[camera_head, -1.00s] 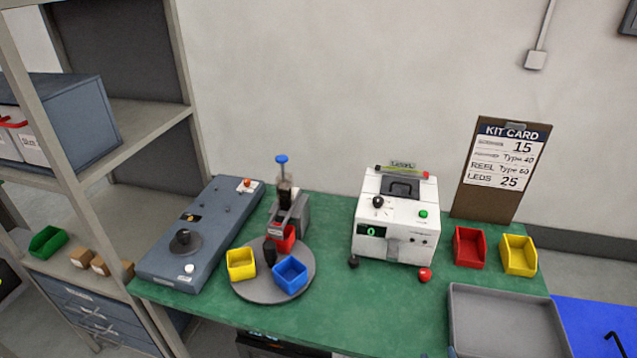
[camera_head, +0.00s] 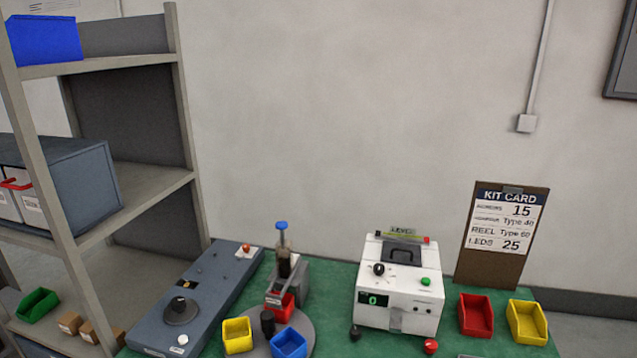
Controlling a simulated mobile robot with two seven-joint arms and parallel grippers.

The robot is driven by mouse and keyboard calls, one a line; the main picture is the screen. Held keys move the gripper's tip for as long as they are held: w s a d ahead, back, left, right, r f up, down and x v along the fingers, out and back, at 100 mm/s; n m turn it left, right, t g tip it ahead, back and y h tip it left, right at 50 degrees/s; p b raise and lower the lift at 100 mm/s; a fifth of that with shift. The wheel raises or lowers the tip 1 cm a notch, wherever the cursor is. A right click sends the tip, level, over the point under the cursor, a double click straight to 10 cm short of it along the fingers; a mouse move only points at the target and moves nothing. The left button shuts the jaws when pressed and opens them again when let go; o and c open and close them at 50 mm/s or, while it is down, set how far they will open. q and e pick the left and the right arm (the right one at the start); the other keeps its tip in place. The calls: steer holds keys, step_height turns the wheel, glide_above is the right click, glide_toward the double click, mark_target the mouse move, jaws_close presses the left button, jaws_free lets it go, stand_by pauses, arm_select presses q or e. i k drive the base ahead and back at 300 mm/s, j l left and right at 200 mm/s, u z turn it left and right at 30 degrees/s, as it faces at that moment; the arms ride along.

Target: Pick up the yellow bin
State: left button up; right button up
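One yellow bin (camera_head: 527,322) stands at the right end of the green bench, just right of a red bin (camera_head: 476,315). A second yellow bin (camera_head: 237,336) sits on the left of the round grey turntable (camera_head: 300,325), with a blue bin (camera_head: 289,343) and another red bin (camera_head: 282,308) on it. Both yellow bins look upright, and their insides look empty. Neither of my grippers shows in the head view.
A white machine (camera_head: 400,285) with knobs stands mid-bench, and a long blue-grey control box (camera_head: 195,300) lies at the left. A kit card (camera_head: 504,235) stands behind the right-hand bins. Grey shelving (camera_head: 150,190) rises at the left, holding a green bin (camera_head: 37,305).

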mark_target(528, 324)
steer(key=z, duration=1.3)
steer(key=i+l+u, duration=0.25)
steer(key=l+u, duration=0.25)
steer(key=i+l+u, duration=0.1)
steer(key=l+u, duration=0.35)
steer(key=l, duration=0.3)
steer(key=l+u, duration=0.5)
steer(key=l, duration=0.2)
